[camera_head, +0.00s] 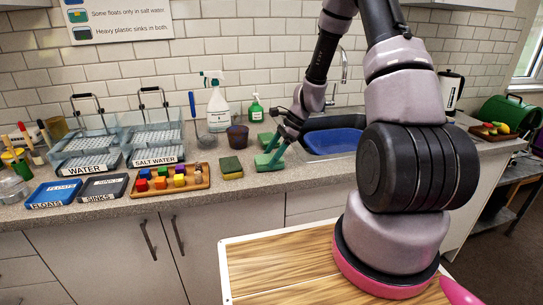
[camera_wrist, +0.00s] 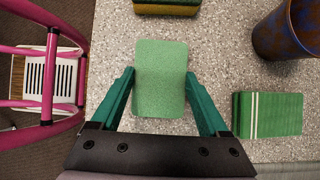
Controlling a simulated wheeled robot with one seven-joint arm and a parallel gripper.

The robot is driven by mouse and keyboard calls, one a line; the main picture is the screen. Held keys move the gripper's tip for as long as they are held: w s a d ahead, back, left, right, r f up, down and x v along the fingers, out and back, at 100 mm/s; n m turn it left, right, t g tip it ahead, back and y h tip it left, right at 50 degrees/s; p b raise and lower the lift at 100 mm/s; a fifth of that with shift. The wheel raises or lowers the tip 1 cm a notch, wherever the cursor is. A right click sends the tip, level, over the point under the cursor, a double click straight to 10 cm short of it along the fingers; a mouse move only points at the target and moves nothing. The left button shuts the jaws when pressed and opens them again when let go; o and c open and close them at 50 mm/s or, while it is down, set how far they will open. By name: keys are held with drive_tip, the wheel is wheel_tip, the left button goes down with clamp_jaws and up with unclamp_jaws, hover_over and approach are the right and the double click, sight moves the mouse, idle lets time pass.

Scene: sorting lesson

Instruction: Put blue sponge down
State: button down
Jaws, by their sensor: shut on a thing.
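No blue sponge shows; the sponge in my gripper looks plain light green (camera_wrist: 160,90), and it also shows in the head view (camera_head: 265,162). My gripper (camera_wrist: 160,78) is shut on it, with one teal finger against each long side. I cannot tell whether the sponge touches the counter.
A green sponge with white stripes (camera_wrist: 268,115) lies behind the held one. A yellow and dark green sponge (camera_head: 231,168) lies to the left, with a dark cup (camera_head: 237,139) behind it. The tray of coloured blocks (camera_head: 198,184) is farther left. A blue basin (camera_head: 335,142) is on the right.

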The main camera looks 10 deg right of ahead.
unclamp_jaws()
drive_tip(key=shift+f, duration=0.15)
drive_tip(key=s+d+r+n+t+h, duration=0.1)
drive_tip(key=s+d+r+n, duration=0.15)
drive_tip(key=r, duration=0.75)
drive_tip(key=s+d+r+n+h, duration=0.1)
drive_tip(key=d+r, duration=0.2)
drive_tip(key=r, duration=0.7)
drive_tip(key=s+r+n+t+h, duration=0.2)
drive_tip(key=s+r+n+t, duration=0.4)
drive_tip(key=s+r, duration=1.1)
drive_tip(key=s+n, duration=0.2)
drive_tip(key=n, duration=0.2)
drive_tip(key=shift+s+a+r+h, duration=0.2)
drive_tip(key=shift+a+h, duration=0.1)
drive_tip(key=shift+a, duration=0.1)
drive_tip(key=shift+w, duration=0.1)
